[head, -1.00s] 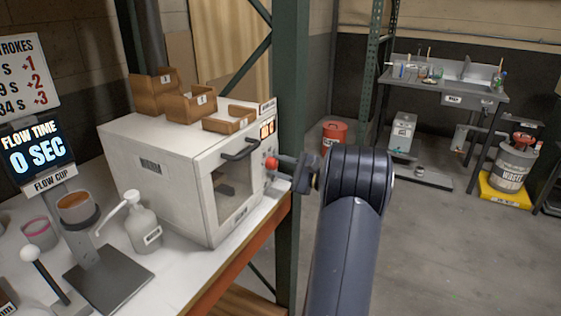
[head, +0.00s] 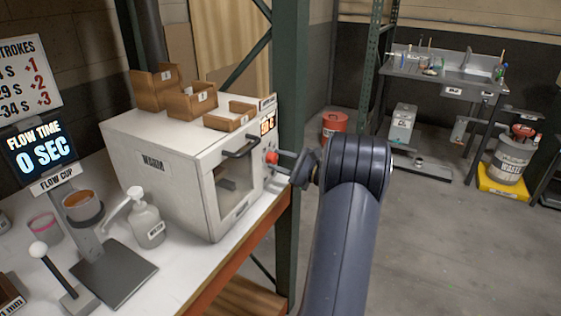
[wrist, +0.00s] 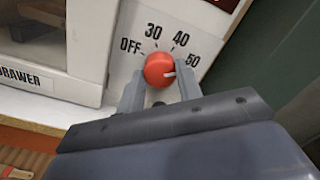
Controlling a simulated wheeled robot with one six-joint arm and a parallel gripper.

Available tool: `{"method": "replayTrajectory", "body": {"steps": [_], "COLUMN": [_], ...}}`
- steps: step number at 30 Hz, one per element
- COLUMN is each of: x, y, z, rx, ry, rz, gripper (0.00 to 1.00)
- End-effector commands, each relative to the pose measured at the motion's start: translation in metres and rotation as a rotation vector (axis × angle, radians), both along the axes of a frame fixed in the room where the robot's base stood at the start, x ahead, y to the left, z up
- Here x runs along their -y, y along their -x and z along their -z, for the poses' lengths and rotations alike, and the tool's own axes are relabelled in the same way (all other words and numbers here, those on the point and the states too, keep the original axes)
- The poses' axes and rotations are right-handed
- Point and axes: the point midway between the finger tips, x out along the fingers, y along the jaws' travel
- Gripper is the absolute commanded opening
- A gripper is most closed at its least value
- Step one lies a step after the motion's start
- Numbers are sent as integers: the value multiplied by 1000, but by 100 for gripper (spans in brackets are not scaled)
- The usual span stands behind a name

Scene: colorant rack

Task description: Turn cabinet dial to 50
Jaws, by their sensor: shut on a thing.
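The white cabinet (head: 160,180) stands on the bench, with a dark-handled glass door on its front. Its red dial (head: 271,157) is on the front panel right of the door. In the wrist view the dial (wrist: 157,68) sits among the marks OFF, 30, 40 and 50, and its white pointer is on its right side, toward the 50 mark (wrist: 192,61). My gripper (wrist: 155,82) has one finger on each side of the dial and is shut on it. In the head view my gripper (head: 285,160) reaches the dial from the right, and my wrist hides part of it.
Wooden boxes (head: 157,90) sit on the cabinet. A pump bottle (head: 147,222) and a flow cup stand (head: 112,268) are on the bench to the left. A green rack post (head: 291,110) rises close beside the dial.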

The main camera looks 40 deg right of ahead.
Motion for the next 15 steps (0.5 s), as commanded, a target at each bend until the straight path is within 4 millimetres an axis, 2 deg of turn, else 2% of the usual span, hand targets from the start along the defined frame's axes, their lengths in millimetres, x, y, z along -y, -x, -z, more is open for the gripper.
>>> {"method": "replayTrajectory", "body": {"steps": [2,3,10,15], "x": [0,0,0,0], "y": [0,0,0,0], "z": [1,1,1,0], "rx": [-3,-3,-1,0], "ry": [-2,-2,-1,0], "rz": [1,1,1,0], "gripper": [11,36,55,55]}}
